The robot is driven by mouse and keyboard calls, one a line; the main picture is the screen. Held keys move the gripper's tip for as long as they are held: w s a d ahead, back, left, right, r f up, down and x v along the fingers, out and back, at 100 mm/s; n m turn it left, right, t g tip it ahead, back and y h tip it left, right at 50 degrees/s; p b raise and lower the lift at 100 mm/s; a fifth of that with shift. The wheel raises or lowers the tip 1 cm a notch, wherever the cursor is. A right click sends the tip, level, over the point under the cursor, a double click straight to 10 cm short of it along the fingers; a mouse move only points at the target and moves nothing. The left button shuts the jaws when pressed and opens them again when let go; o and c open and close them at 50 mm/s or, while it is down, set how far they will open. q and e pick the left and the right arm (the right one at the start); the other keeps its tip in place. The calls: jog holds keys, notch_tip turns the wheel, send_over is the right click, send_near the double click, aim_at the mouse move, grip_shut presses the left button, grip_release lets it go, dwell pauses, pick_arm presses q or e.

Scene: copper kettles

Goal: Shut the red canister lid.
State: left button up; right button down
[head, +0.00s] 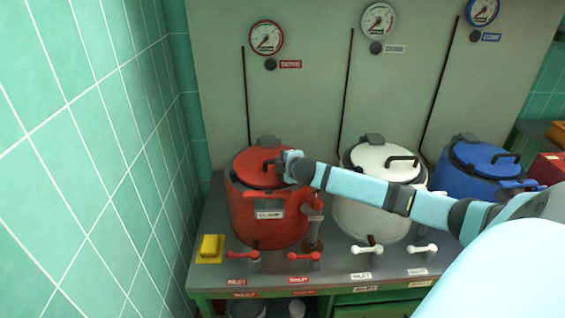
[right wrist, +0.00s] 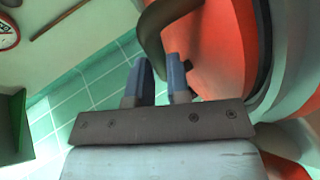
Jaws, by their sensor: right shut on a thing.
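The red canister (head: 268,217) stands at the left end of the row on the bench. Its red lid (head: 252,165) lies over the top, with a dark hinge block at the back; I cannot tell if it sits fully flush. My right gripper (head: 278,165) reaches in from the right to the dark lid handle (head: 266,167). In the right wrist view the blue fingers (right wrist: 158,84) are around the handle (right wrist: 153,42), with the red lid (right wrist: 206,48) beside them. The gripper partly hides the lid's right side. My left gripper is not in view.
A white canister (head: 372,212) and a blue canister (head: 487,170) stand to the right. Red taps (head: 304,257) and a yellow block (head: 211,246) are at the bench front. A tiled wall (head: 90,150) closes the left side. Gauges (head: 266,37) hang behind.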

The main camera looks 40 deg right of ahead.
jog(key=shift+s+a+f, duration=0.2)
jog(key=shift+s+f, duration=0.05)
jog(key=shift+f, duration=0.45)
jog(key=c, duration=1.3)
grip_release()
jog(key=shift+o, duration=1)
jog(key=shift+s+r, duration=0.2)
jog(key=shift+s, duration=0.25)
jog(key=v, duration=1.3)
jog(key=shift+r+p, duration=0.3)
jog(key=shift+p, duration=0.05)
jog(key=shift+w+a, duration=0.1)
jog(key=shift+w, duration=0.1)
